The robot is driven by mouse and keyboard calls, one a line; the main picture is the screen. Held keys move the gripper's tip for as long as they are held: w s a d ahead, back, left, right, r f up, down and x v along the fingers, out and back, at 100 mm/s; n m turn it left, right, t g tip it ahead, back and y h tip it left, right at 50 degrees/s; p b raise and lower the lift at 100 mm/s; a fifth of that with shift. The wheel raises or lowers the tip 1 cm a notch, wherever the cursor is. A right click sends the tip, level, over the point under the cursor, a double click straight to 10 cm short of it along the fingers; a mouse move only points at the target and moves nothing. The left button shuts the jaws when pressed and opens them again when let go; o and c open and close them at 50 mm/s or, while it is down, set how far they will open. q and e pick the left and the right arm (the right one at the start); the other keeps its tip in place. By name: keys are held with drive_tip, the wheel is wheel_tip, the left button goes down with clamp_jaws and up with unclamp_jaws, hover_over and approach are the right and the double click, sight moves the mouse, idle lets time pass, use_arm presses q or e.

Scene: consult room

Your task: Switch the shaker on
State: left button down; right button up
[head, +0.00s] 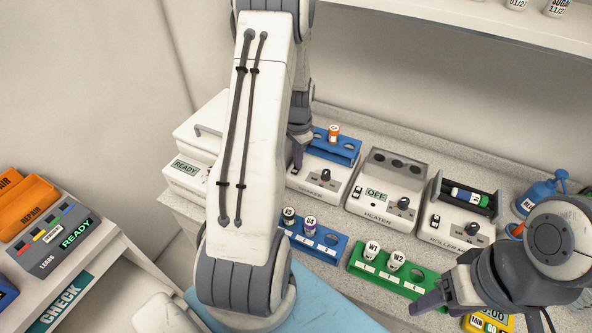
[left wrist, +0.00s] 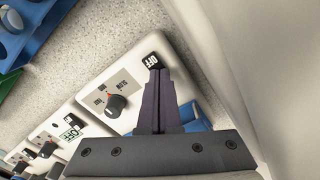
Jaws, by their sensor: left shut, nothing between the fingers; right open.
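The shaker (head: 322,178) is a white box with a blue tube holder (head: 345,150) on top, holding an orange-capped tube (head: 333,132). My left gripper (head: 297,168) is shut and empty, pointing down at the shaker's left end. In the left wrist view its fingertips (left wrist: 157,74) are at a black switch marked OFF (left wrist: 151,60) on the shaker's white panel (left wrist: 130,75). I cannot tell whether they touch it. The shaker's black knob (left wrist: 116,104) stands beside it. My right gripper (head: 485,312) is open and empty at the front right.
A heater (head: 385,185) with an OFF display and a roller mixer (head: 460,210) stand right of the shaker. In front are a blue rack (head: 325,243) and a green rack (head: 385,275) with vials. A white device showing READY (head: 185,168) is left.

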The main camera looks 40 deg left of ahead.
use_arm(q)
drive_tip(key=shift+r+p, duration=2.95)
drive_tip(key=shift+r, duration=0.55)
drive_tip(key=shift+f, duration=0.1)
drive_tip(key=s+d+r+m+b, duration=0.1)
drive_tip(key=d+r+b, duration=0.15)
drive_tip(key=d, duration=0.85)
drive_tip(key=s+d+r+m+b, duration=0.15)
drive_tip(key=d+r, duration=0.25)
drive_tip(key=d, duration=0.7)
drive_tip(key=s+d+b, duration=0.2)
drive_tip(key=s+d, duration=0.4)
drive_tip(key=s, duration=0.3)
drive_tip(key=s+d+r+m+h+b, duration=0.1)
drive_tip(key=s+d+b, duration=0.1)
drive_tip(key=s+d, duration=0.4)
drive_tip(key=s, duration=0.3)
drive_tip(key=shift+s+r, duration=0.25)
drive_tip(key=shift+s, duration=0.15)
